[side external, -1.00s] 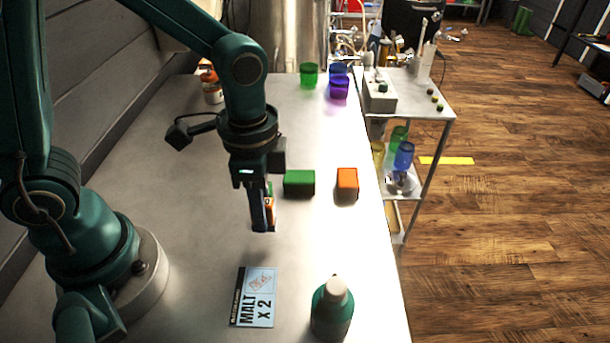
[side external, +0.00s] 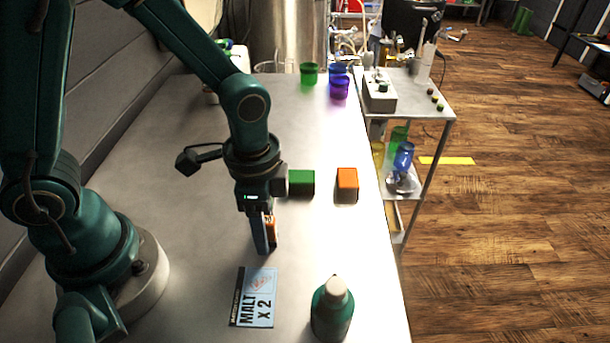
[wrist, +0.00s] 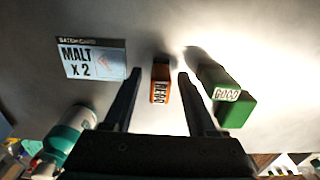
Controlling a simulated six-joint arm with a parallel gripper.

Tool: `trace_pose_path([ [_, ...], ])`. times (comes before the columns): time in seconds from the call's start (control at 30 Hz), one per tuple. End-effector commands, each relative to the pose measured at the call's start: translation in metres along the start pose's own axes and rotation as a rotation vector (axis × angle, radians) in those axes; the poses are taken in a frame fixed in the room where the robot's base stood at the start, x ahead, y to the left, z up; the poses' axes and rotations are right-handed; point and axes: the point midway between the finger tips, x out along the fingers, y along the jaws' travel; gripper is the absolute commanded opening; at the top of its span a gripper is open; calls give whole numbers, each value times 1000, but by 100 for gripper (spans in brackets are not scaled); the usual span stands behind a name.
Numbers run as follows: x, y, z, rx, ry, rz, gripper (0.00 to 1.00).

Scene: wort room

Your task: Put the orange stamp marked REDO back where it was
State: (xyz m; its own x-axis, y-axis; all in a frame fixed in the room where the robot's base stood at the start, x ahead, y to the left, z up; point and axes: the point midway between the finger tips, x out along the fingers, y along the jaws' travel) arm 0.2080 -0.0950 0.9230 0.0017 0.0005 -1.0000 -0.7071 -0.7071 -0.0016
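The orange stamp (wrist: 160,74), its REDO label running sideways, stands between the fingers of my gripper (wrist: 159,74) in the wrist view. A gap shows on each side of it, so my gripper is open around it, not touching. It appears to rest on the table. In the side external view my gripper (side external: 265,248) is low over the table, and only a strip of the orange stamp (side external: 271,231) shows beside a finger. The green stamp marked GOOD (wrist: 226,94) stands to the right in the wrist view; the arm hides it in the side view.
A green block (side external: 301,184) and an orange block (side external: 347,180) lie behind my gripper. A MALT x 2 card (side external: 255,298) lies in front, with a green bottle (side external: 332,312) to its right. Green and purple cups (side external: 339,88) stand far back. The table's right edge is beyond the bottle.

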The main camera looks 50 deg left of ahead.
Motion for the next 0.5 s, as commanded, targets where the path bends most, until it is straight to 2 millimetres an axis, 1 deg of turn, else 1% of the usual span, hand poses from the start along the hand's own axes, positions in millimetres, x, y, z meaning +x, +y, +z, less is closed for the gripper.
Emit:
trace_pose_path([
  [0.17, -2, 0, 0, 0, 1, -1, 57],
  [0.27, -8, -1, -1, 0, 4, -2, 57],
  [0.37, -22, -1, -2, 0, 7, -4, 57],
  [0.5, -49, -1, -2, 0, 9, -5, 57],
])
